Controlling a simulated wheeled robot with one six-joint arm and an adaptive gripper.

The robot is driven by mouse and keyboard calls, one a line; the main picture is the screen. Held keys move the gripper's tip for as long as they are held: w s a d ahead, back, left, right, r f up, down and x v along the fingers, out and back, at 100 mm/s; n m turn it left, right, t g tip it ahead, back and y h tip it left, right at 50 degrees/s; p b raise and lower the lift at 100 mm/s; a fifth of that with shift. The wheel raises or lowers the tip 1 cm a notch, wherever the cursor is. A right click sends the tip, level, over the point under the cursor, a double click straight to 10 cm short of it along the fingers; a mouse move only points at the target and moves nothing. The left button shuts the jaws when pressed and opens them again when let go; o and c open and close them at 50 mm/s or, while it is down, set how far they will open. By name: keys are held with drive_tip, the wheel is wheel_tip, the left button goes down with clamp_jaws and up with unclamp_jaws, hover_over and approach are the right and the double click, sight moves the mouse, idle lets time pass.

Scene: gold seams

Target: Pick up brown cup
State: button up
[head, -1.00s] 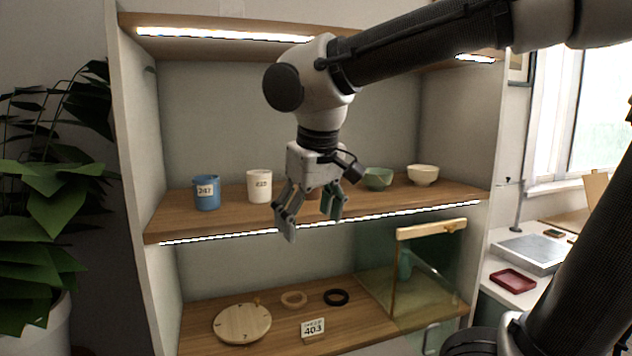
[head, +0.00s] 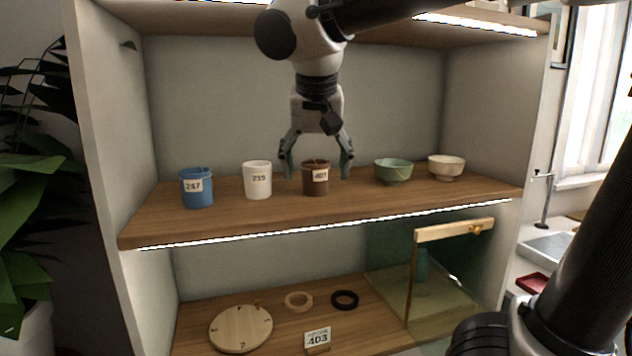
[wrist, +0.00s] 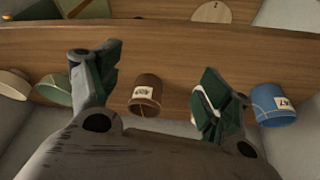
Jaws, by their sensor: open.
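The brown cup (head: 315,181) stands upright on the upper wooden shelf, with a white label on its front. It also shows in the wrist view (wrist: 147,88), between my two fingers. My gripper (head: 317,175) points down over the cup, its fingers spread to the left and right of it. In the wrist view my gripper (wrist: 160,85) is open and empty, with a gap between each finger and the cup.
A white cup (head: 257,181) and a blue cup (head: 197,188) stand to the left. A green bowl (head: 393,172) and a cream bowl (head: 446,167) stand to the right. The upper shelf (head: 300,221) has a lit front edge. A glass case (head: 440,280) stands below.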

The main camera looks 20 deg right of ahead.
sight(316, 170)
drive_tip(key=w+d, duration=0.1)
drive_tip(key=w, duration=0.2)
drive_tip(key=w+d, duration=0.1)
drive_tip(key=w, duration=0.3)
drive_tip(key=w+d, duration=0.1)
drive_tip(key=w, duration=0.3)
drive_tip(key=shift+d+f, duration=0.1)
drive_tip(key=shift+d, duration=0.05)
drive_tip(key=x, duration=0.5)
drive_tip(key=c, duration=1.2)
